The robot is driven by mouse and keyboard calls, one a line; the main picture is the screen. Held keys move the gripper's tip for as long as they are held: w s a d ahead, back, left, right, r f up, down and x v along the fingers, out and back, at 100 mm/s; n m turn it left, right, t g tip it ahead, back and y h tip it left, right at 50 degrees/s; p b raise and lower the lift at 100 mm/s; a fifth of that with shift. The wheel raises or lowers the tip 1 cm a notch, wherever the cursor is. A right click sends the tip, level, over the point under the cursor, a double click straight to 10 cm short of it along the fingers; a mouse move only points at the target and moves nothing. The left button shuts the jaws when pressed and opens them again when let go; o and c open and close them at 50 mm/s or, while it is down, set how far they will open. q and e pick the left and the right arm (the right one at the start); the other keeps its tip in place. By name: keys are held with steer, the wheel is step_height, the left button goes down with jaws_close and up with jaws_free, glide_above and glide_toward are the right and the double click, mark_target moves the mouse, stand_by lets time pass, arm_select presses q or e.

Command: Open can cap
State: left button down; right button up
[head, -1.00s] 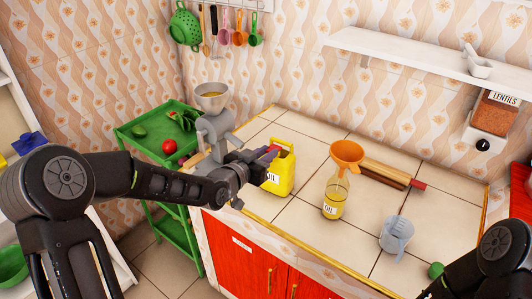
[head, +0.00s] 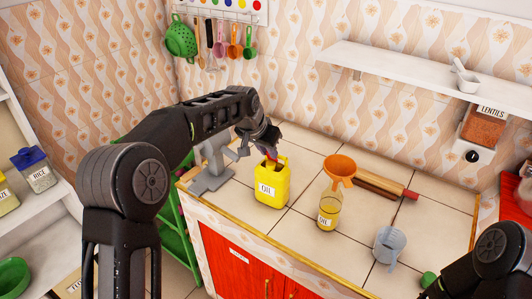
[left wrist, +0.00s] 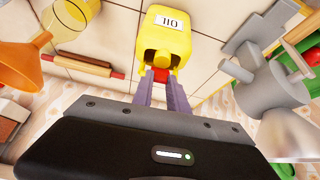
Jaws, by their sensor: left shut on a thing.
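The yellow oil can (head: 271,187) stands upright on the tiled counter, and its top faces me in the left wrist view (left wrist: 166,42). My left gripper (head: 268,157) is above the can, pointing down. In the left wrist view its two fingers (left wrist: 160,82) are shut on the red cap (left wrist: 161,75) at the top of the can, beside the handle. The fingers partly hide the cap, and I cannot tell whether it is loose. My right arm shows only at the lower right, and its gripper is out of view.
A glass oil bottle (head: 329,212) with an orange funnel (head: 340,168) stands right of the can. Behind it lies a rolling pin (head: 380,184). A grey measuring cup (head: 389,243) is nearer the front. A grey grinder (head: 212,165) stands close on the left.

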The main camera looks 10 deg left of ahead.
arm_select(q)
steer(key=shift+w+d+g, duration=0.1)
steer(key=shift+w+g, duration=0.05)
steer(key=shift+g, duration=0.25)
steer(key=c, duration=1.3)
jaws_free()
steer(key=shift+r, duration=0.15)
steer(key=shift+r, duration=0.25)
steer(key=b+v, duration=0.2)
steer(key=v, duration=0.5)
